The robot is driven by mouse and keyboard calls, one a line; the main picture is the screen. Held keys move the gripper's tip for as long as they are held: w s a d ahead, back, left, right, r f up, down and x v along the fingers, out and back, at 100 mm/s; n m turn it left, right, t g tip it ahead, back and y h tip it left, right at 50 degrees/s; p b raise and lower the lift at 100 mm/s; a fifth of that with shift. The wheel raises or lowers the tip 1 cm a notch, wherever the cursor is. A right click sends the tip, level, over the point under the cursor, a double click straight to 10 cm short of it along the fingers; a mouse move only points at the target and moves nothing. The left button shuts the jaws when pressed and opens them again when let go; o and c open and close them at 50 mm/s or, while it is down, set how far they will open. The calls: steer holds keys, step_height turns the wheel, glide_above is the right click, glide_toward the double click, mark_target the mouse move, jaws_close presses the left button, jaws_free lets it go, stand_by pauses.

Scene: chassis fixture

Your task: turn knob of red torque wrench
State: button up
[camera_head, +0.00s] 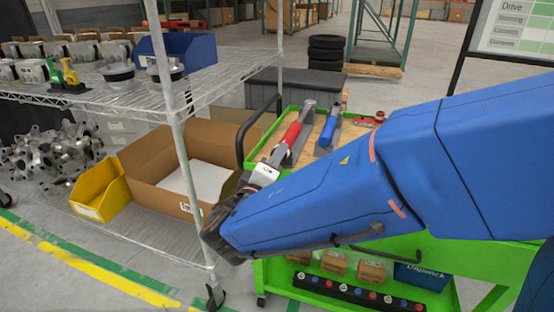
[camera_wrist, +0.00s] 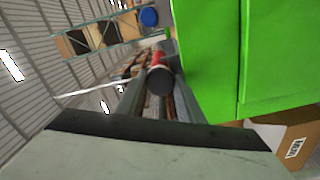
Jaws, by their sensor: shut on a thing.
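The red torque wrench (camera_head: 290,134) lies on the top of the green cart (camera_head: 253,155), with its metal head toward the back. Its knob end points toward my gripper (camera_head: 274,158). My blue arm crosses in front of the cart and hides part of it. In the wrist view the wrench shows end-on, with a dark round knob (camera_wrist: 160,81) and a red band behind it. The knob sits between the fingers of my gripper (camera_wrist: 157,95), which is shut on it. The exact finger contact is dark and hard to see.
A blue wrench (camera_head: 329,128) lies right of the red one on the cart. A wire shelf post (camera_head: 178,140) stands close left of my wrist. A yellow bin (camera_head: 100,190) and open cardboard box (camera_head: 150,190) sit on the lower shelf. Small boxes (camera_head: 334,262) fill the cart's lower level.

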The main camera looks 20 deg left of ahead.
steer(key=shift+n, duration=0.6)
steer(key=o, duration=1.1)
steer(key=shift+f, duration=0.1)
steer(key=shift+m, duration=0.3)
